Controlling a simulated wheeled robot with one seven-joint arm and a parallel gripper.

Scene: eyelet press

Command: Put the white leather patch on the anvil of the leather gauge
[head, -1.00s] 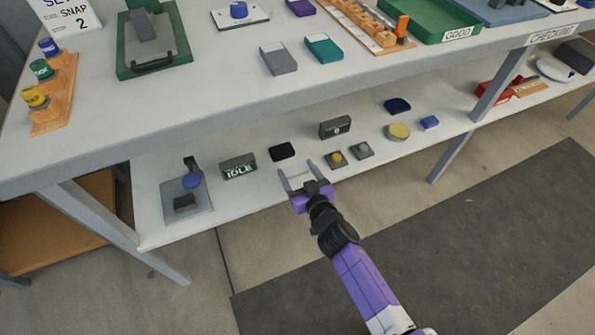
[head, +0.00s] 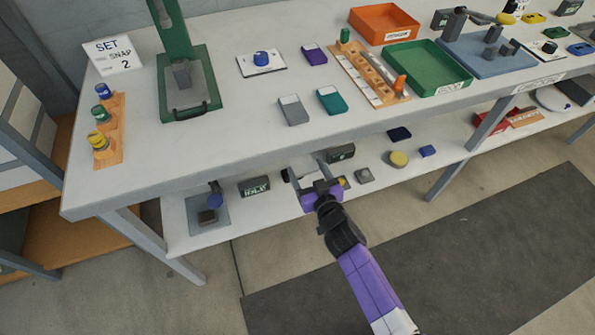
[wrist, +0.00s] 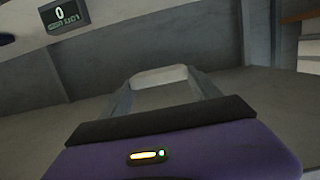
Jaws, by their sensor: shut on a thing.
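The white leather patch (wrist: 160,76) is held flat between the two fingertips of my gripper (wrist: 158,84) in the wrist view. In the head view my gripper (head: 309,168) is shut on it in front of the lower shelf, at about the table's front edge.
A lettered display (head: 254,187) stands right of the plate. Another display (head: 340,153) is behind my gripper. A yellow disc (head: 397,159) and a blue block (head: 427,151) lie further right. The table top (head: 200,160) overhangs the shelf.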

